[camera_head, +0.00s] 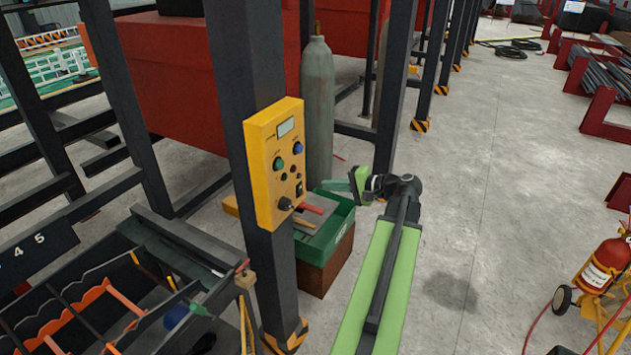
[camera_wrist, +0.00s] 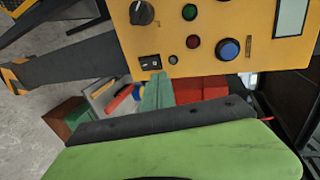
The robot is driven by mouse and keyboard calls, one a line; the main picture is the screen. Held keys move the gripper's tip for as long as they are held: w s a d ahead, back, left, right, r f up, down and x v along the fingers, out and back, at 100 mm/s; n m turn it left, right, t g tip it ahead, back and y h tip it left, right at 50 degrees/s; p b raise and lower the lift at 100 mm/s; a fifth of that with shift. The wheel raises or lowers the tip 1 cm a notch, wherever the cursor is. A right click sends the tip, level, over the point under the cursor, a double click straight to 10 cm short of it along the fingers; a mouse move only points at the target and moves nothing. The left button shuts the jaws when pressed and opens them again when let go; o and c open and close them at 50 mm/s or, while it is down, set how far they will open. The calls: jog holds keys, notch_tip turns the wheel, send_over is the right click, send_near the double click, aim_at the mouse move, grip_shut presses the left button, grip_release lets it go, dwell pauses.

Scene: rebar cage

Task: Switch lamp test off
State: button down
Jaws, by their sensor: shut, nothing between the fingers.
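A yellow control box (camera_head: 262,180) is fixed to a dark post. It carries a black rocker switch (camera_head: 299,188), a black rotary knob (camera_head: 285,204), a green button (camera_head: 278,163), a blue button (camera_head: 297,148), small lamps and a display. The wrist view shows the rocker switch (camera_wrist: 150,62) and the knob (camera_wrist: 142,12) turned sideways. Labels are too small to read, so which control is lamp test I cannot tell. My gripper (camera_head: 333,187) is shut and empty, right of the box and apart from it. Its teal fingertips (camera_wrist: 158,90) show just below the rocker switch in the wrist view.
A green tray (camera_head: 335,240) with tools stands on a brown block below the box. A grey gas cylinder (camera_head: 317,110) stands behind. A rack with orange dividers (camera_head: 80,310) is at lower left. A fire extinguisher (camera_head: 606,265) stands at right. The floor between is clear.

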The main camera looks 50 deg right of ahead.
jog(key=v, duration=0.2)
jog(key=p+v, duration=0.1)
jog(key=v, duration=0.2)
jog(key=shift+w+r, duration=0.1)
jog(key=shift+r, duration=0.1)
